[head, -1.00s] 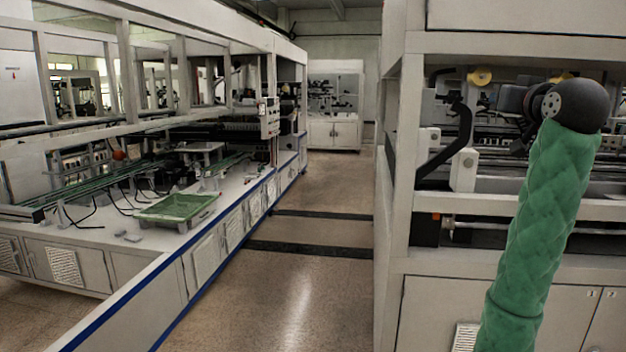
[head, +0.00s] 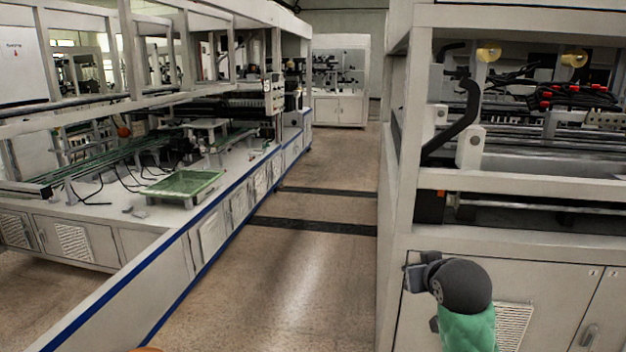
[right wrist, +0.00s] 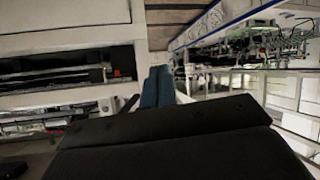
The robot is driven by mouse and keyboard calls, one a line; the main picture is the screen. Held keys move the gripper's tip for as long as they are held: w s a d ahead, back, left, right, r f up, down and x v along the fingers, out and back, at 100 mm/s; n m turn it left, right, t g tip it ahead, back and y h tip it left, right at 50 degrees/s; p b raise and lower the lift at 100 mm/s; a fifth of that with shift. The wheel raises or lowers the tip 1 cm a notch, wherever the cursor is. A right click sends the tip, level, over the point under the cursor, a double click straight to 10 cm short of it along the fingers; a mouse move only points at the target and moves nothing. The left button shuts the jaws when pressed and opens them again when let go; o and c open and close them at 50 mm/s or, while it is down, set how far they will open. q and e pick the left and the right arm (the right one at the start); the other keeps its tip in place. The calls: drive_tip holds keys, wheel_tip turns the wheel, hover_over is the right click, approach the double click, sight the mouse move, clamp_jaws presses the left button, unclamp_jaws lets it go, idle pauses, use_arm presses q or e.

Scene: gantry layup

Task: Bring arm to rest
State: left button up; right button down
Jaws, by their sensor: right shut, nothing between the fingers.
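My right arm, in a green sleeve with a dark round wrist, shows low at the right of the head view, in front of the machine's cabinet doors. Its gripper (head: 414,272) points left and away, and is small and partly hidden by the wrist. In the right wrist view the blue-grey fingers (right wrist: 158,87) lie side by side, shut with nothing between them. My left gripper is not in view.
The right machine frame (head: 402,160) stands close to my right arm, with cabinet doors (head: 560,300) below. A long bench (head: 100,240) with a green tray (head: 184,185) runs along the left. The aisle floor (head: 300,265) between them is clear.

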drive_tip(key=s+a+f+n+g+y, duration=0.1)
drive_tip(key=s+a+f+g, duration=0.25)
drive_tip(key=s+f, duration=0.65)
drive_tip(key=s+a+f+g, duration=0.2)
drive_tip(key=s+a+f, duration=0.3)
drive_tip(key=f, duration=0.9)
drive_tip(key=s+f+g, duration=0.2)
drive_tip(key=s+f, duration=0.5)
drive_tip(key=s, duration=0.4)
drive_tip(key=s+f+g, duration=0.2)
drive_tip(key=s+f, duration=0.6)
drive_tip(key=s, duration=0.3)
drive_tip(key=shift+s+a+f+g+y, duration=0.15)
drive_tip(key=shift+s+a+g+y, duration=0.1)
drive_tip(key=shift+a+g+y, duration=0.1)
